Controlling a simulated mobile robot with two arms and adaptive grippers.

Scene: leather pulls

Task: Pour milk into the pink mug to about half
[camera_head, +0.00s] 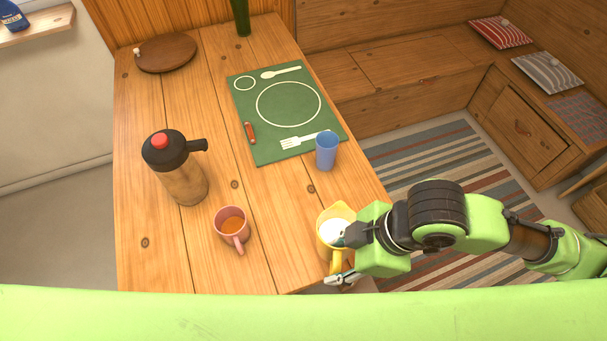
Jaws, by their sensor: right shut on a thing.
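The pink mug (222,217) stands upright on the wooden table at the front, its handle toward me. An orange-brown liquid shows inside it. A yellow jug (325,248) with white milk (333,231) in it is to the right of the mug, near the table's right edge. It looks about upright; I cannot tell whether its base touches the table. My right gripper (343,260) comes in from the right and is shut on the jug at its handle side, partly covering it. My left gripper is not in view.
A brown flask (183,183) with a black top stands behind and left of the mug. A blue cup (326,151) stands at the corner of the green placemat (262,142). A round wooden board (166,53) lies at the back left. Table between mug and jug is clear.

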